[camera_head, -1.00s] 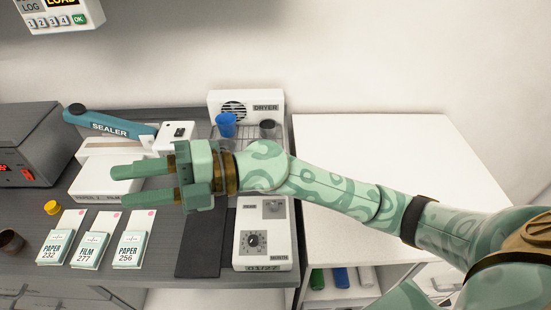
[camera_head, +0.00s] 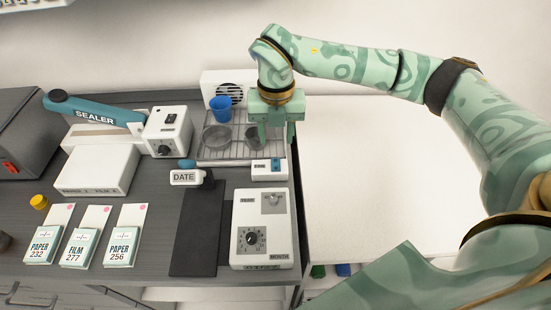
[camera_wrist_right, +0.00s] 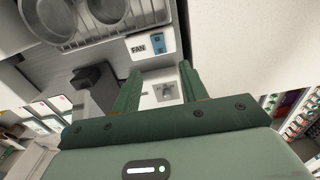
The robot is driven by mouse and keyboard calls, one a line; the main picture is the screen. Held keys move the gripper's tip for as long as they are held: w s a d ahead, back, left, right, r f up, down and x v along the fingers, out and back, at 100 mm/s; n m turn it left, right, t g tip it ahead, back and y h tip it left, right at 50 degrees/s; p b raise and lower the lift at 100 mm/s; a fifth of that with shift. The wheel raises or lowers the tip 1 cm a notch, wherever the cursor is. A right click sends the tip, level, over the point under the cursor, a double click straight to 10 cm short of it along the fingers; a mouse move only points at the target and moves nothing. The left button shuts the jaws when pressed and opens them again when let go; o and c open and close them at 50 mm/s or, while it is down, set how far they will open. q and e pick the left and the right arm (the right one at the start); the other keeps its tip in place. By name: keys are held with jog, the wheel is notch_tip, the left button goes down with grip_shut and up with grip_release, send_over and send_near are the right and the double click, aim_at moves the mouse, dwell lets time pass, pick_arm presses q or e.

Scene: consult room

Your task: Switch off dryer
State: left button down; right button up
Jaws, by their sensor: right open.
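The dryer (camera_head: 222,88) is a white box with a round grille, standing at the back of the counter behind a wire rack (camera_head: 230,154). Its small white fan switch box (camera_head: 268,171) sits at the rack's front right corner. In the right wrist view the FAN panel carries a blue switch (camera_wrist_right: 157,42). My right gripper (camera_head: 277,138) is open and empty, pointing down over the rack's right end, behind the switch box. It hides part of the dryer. In the right wrist view its fingertips (camera_wrist_right: 160,75) appear just below the FAN panel, apart from it. My left gripper is not in view.
A blue cup (camera_head: 220,104) and metal cups stand on the rack. A white dial unit (camera_head: 262,235) lies in front of the switch box, a DATE stamp (camera_head: 187,178) to its left. A sealer (camera_head: 97,170) stands left. The white table (camera_head: 370,170) is clear.

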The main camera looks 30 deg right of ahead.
aim_at(276, 166)
notch_tip(276, 166, down, 9)
jog(key=shift+f+b, duration=0.1)
jog(key=shift+b, duration=0.5)
